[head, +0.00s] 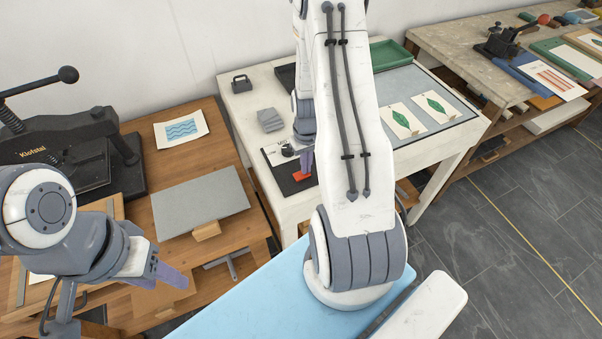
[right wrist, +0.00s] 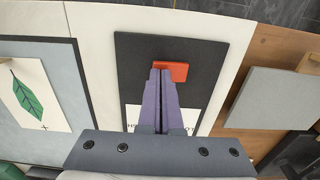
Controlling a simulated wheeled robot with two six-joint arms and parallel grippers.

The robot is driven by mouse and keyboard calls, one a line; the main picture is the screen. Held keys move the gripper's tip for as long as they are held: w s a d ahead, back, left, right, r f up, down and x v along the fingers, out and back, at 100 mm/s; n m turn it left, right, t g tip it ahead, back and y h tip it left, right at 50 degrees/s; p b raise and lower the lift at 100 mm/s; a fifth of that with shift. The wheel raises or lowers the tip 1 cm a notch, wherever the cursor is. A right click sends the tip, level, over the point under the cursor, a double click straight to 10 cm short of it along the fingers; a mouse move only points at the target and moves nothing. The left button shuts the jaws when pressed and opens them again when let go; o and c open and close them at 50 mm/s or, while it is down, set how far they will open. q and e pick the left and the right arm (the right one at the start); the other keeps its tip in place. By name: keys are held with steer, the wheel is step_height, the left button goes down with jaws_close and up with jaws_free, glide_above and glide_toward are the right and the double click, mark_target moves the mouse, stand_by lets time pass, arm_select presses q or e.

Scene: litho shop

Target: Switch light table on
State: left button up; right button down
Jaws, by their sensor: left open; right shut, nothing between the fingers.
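The light table (head: 462,143) is a white table with a grey-blue top panel (head: 446,86) that does not look lit; the panel also shows in the right wrist view (right wrist: 52,62). On its near left part lies a black plate (head: 272,168) with a white label strip; in the right wrist view the plate (right wrist: 200,55) carries a red switch-like block (right wrist: 175,67). My right gripper (right wrist: 161,72) is shut and empty, its fingertips at the red block's near edge; contact is unclear. The red block also shows in the head view (head: 301,176). My left gripper (head: 165,273) is open and empty at lower left.
Two leaf prints (head: 433,106) lie on the grey-blue panel. A black weight (head: 241,84) and a grey block (head: 270,120) stand on the white table. A wooden table with a press (head: 65,150) and grey slab (head: 198,201) is at left.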

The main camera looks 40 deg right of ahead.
steer(key=shift+f, duration=0.2)
steer(key=shift+r, duration=0.1)
step_height(320, 180, up, 7)
steer(key=p, duration=0.6)
stand_by(0.4)
